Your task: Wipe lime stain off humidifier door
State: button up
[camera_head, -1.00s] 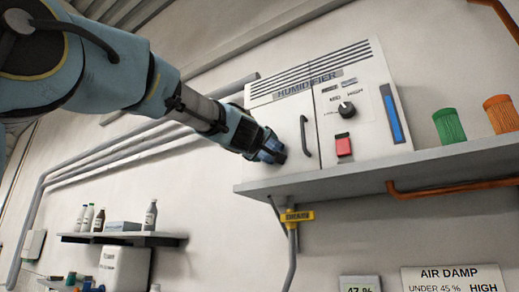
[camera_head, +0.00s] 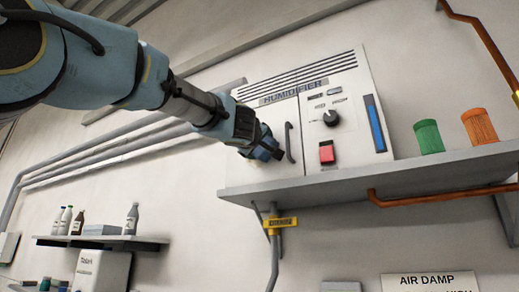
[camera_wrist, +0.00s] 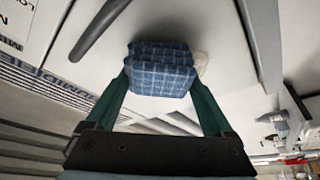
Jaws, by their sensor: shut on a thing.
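The white humidifier (camera_head: 345,105) stands on a grey wall shelf. Its door (camera_head: 282,112) is shut and has a dark curved handle (camera_head: 290,142). My gripper (camera_head: 274,150) is at the lower part of the door, just left of the handle, and hides part of the door. In the wrist view my gripper (camera_wrist: 162,88) is shut on a folded blue checked cloth (camera_wrist: 160,68), which lies against or very close to the white door. A pale beige stain (camera_wrist: 202,65) shows beside the cloth; the cloth hides some of it. The handle (camera_wrist: 100,28) is clear of the cloth.
The grey shelf (camera_head: 340,184) runs under the humidifier. A red switch (camera_head: 326,153) and a dark knob (camera_head: 331,118) are right of the door. Green (camera_head: 428,137) and orange (camera_head: 479,126) containers stand farther right. A yellow-tagged valve (camera_head: 281,222) hangs below the shelf.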

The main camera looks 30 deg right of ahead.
jog(key=shift+w+a, duration=0.45)
jog(key=shift+w, duration=0.4)
jog(key=shift+w+a, duration=0.4)
jog(key=shift+w, duration=0.45)
jog(key=shift+w+a+b, duration=0.2)
jog(key=shift+w+a, duration=0.35)
jog(key=shift+w, duration=0.35)
jog(key=shift+w+a+b, duration=0.2)
jog(key=shift+w+a, duration=0.3)
jog(key=shift+w, duration=0.45)
jog(key=shift+w+a+b, duration=0.2)
jog(key=shift+w+a, duration=0.35)
jog(key=shift+w, duration=0.35)
jog(key=shift+s+d+p, duration=0.2)
jog(key=shift+s+d, duration=0.6)
jog(key=shift+s, duration=0.7)
jog(key=shift+s+d+p, duration=0.2)
jog(key=shift+s+d, duration=0.65)
jog(key=shift+s, duration=0.6)
jog(key=shift+s+d+p, duration=0.2)
jog(key=shift+s+d, duration=0.6)
jog(key=shift+s, duration=0.7)
jog(key=s+a, duration=0.3)
jog(key=a, duration=0.2)
jog(key=shift+a, duration=0.15)
